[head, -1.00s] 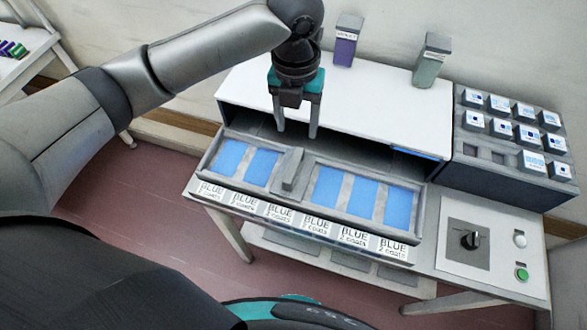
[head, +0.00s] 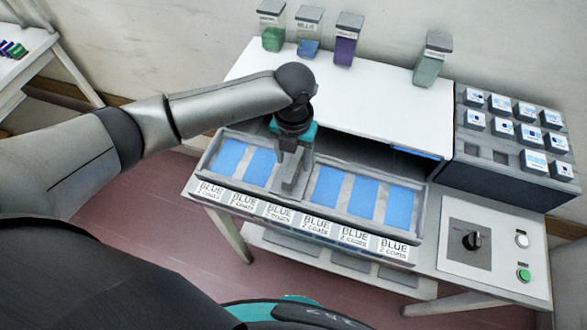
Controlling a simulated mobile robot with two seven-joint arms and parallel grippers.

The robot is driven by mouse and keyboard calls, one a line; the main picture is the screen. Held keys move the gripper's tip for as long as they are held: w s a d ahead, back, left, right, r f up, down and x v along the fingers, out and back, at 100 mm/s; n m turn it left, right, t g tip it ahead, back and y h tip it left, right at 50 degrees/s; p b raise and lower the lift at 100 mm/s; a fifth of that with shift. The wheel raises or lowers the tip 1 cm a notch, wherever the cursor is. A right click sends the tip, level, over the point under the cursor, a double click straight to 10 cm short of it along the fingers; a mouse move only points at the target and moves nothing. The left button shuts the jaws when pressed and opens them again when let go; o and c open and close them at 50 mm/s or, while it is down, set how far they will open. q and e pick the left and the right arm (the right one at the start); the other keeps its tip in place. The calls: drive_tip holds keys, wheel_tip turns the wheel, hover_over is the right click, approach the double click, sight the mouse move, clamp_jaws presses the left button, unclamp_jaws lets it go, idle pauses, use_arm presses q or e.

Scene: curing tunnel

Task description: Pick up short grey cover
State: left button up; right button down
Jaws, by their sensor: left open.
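The short grey cover (head: 289,184) appears to be the raised grey piece lying across the long grey tray (head: 309,213), between two groups of blue strips. My left gripper (head: 291,171) is over it, pointing down, with its fingers open. The fingertips are close to the cover, seemingly one on each side of it. I cannot tell whether they touch it. The gripper hides the cover's far end. My right gripper is not in view.
The white-topped tunnel (head: 345,105) stands right behind the tray, with jars at its back edge. A dark rack of labelled blocks (head: 510,140) and a control panel with a knob (head: 468,242) are at the right.

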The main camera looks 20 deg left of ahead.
use_arm(q)
drive_tip(key=shift+f, duration=1.35)
clamp_jaws()
